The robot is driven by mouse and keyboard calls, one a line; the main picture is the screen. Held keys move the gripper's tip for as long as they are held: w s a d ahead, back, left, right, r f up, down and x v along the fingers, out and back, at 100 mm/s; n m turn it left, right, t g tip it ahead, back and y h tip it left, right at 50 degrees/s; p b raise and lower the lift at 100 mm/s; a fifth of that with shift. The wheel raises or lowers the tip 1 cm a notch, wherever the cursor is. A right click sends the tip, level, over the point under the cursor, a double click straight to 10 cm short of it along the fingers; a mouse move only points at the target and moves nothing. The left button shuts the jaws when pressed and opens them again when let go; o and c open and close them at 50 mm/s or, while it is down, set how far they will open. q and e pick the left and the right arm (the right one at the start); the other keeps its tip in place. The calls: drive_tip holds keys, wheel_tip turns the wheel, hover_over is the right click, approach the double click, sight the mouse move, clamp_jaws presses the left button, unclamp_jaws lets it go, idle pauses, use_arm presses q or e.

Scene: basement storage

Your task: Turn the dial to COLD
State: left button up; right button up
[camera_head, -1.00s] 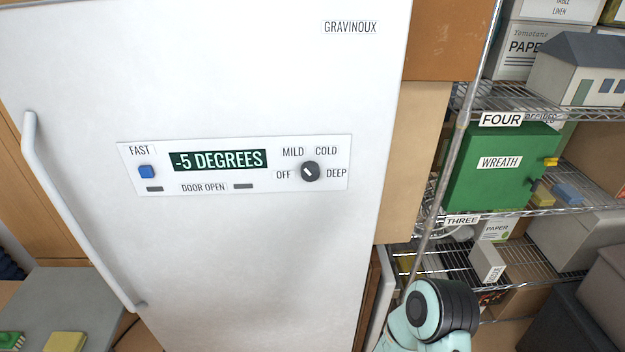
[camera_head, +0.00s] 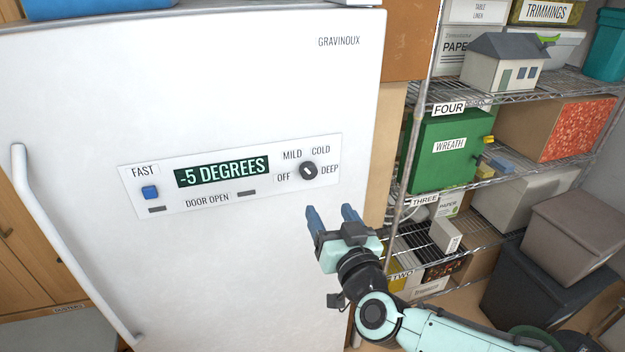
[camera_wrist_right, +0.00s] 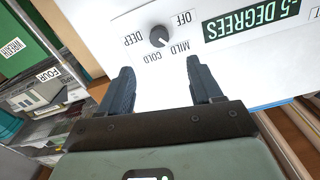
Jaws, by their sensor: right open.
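The dark round dial (camera_head: 308,170) sits on the white control panel (camera_head: 222,205) of a white freezer, with OFF, MILD, COLD and DEEP printed around it. Its short white mark appears to point to the upper left, toward MILD. The display (camera_head: 222,171) reads -5 DEGREES. My right gripper (camera_head: 331,208) is open and empty, just below and right of the dial in the head view, apart from it. In the right wrist view the dial (camera_wrist_right: 159,36) shows upside down beyond the gap between the open fingers (camera_wrist_right: 160,66). My left gripper is not in view.
A blue FAST button (camera_head: 150,192) is at the panel's left. The freezer's long handle (camera_head: 70,250) runs down its left side. Wire shelves with a green WREATH box (camera_head: 430,172) and a toy house (camera_head: 503,62) stand at right. Grey bins (camera_head: 570,235) stand low at right.

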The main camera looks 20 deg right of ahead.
sight(310, 175)
drive_tip(key=w+p, duration=0.2)
drive_tip(key=w, duration=1.1)
drive_tip(key=shift+w+a, duration=0.1)
drive_tip(key=shift+w, duration=0.1)
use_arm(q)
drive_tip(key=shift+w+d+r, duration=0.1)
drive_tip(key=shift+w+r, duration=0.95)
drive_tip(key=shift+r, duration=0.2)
use_arm(e)
drive_tip(key=c, duration=1)
